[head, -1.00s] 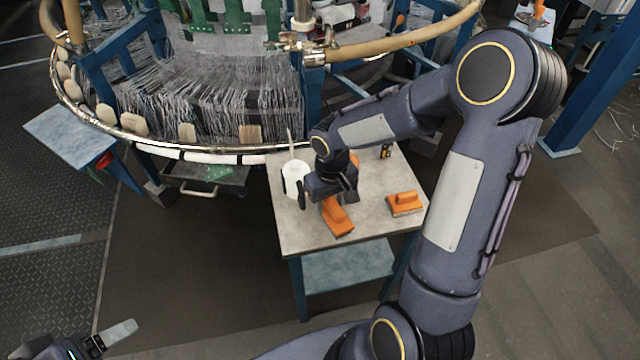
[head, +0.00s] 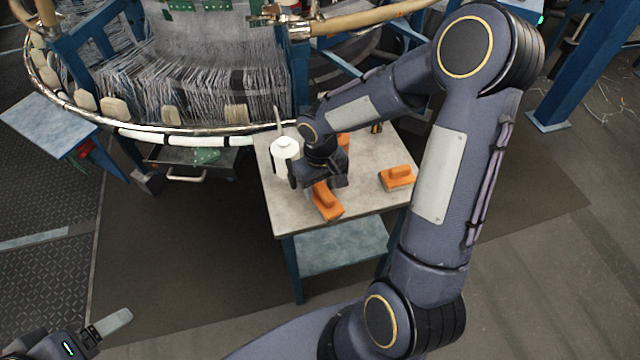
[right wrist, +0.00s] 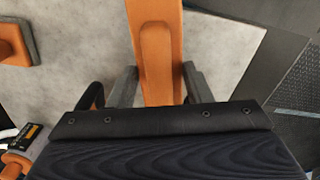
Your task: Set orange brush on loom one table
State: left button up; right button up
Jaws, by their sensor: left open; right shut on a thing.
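The orange brush (head: 327,203) is at the front of the small grey-topped table (head: 370,208) beside the loom. My right gripper (head: 318,187) is over that table, shut on the brush. In the right wrist view the brush (right wrist: 158,50) runs up between the two fingers (right wrist: 160,88). I cannot tell whether the brush touches the tabletop. A second orange brush (head: 397,178) lies on the table to the right. My left gripper (head: 110,328) is open and empty, low at the left, away from the table.
A white bottle-like container (head: 285,157) stands on the table, left of my right gripper. More orange shows behind that gripper, partly hidden. The circular loom (head: 200,85) with its metal rim is behind. Another blue-grey table (head: 45,108) is at the far left.

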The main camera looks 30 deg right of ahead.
aim_at(321, 185)
jog(key=shift+f+b, duration=0.5)
jog(key=o, duration=1.1)
jog(key=shift+o, duration=0.2)
notch_tip(321, 185, up, 7)
jog(key=shift+p, duration=0.55)
jog(key=shift+r, duration=0.45)
jog(key=shift+s+r, duration=0.15)
jog(key=shift+r, duration=0.2)
jog(key=s+a+r+m+t+y+p, duration=0.1)
jog(key=s+a+r+t+y+p, duration=0.1)
jog(key=s+r, duration=0.5)
jog(key=s+a+r+m+t+y+p, duration=0.1)
jog(key=s+a+r+t+p, duration=0.1)
jog(key=s+r, duration=0.5)
jog(key=s+t+p, duration=0.1)
jog(key=s+p, duration=0.1)
jog(key=shift+s+r+t+y, duration=0.3)
jog(key=shift+r+y, duration=0.1)
